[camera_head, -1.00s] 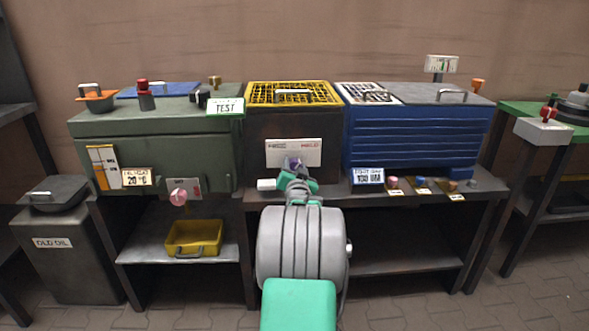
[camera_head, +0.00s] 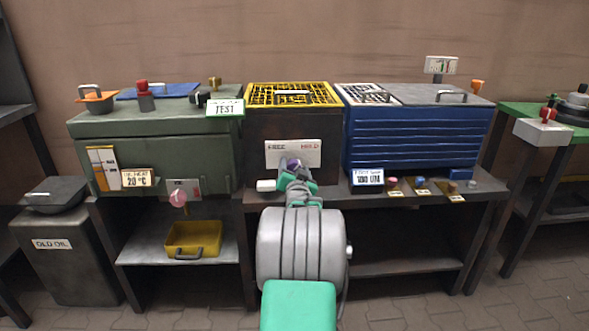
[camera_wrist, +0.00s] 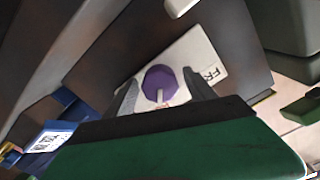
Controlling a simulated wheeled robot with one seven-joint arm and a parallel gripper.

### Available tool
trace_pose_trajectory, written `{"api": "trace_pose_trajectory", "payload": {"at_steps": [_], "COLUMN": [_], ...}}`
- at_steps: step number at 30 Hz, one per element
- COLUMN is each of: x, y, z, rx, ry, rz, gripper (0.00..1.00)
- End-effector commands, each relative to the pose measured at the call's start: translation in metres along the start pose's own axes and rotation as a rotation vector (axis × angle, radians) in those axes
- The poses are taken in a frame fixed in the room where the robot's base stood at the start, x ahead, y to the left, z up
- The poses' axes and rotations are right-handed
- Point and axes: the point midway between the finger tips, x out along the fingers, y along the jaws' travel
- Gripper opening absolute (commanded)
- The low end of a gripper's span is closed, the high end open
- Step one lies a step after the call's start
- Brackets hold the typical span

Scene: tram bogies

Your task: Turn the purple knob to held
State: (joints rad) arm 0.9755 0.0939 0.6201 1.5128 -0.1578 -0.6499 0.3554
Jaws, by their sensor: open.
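The purple knob (camera_wrist: 160,84) sits on a white plate (camera_head: 308,147) on the front of the dark, yellow-topped box. The plate reads FREE at left and HELD at right in the head view. In the wrist view a pale pointer mark shows at the knob's lower edge, on the side facing my gripper. My gripper (camera_wrist: 162,92) is open, with one finger on each side of the knob. I cannot tell if the fingers touch it. In the head view my gripper hides most of the knob (camera_head: 294,165).
The dark box carries a yellow grid (camera_head: 262,94) on top. A green cabinet (camera_head: 150,150) stands left and a blue ribbed box (camera_head: 415,135) right. A small white block (camera_head: 266,185) and several small knobs lie along the bench front edge.

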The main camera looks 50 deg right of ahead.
Motion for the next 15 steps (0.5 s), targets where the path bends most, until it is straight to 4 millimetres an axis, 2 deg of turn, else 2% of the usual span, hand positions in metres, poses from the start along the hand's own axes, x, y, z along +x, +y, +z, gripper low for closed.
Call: {"api": "trace_pose_trajectory", "payload": {"at_steps": [4, 12, 15], "x": [-0.014, -0.067, -0.076], "y": [-0.001, 0.0, 0.0], "z": [-0.003, -0.003, -0.002], "rx": [0.0, 0.0, 0.0], "ry": [0.001, 0.0, 0.001], "rz": [0.001, 0.001, 0.001], "gripper": [0.64, 0.64, 0.64]}}
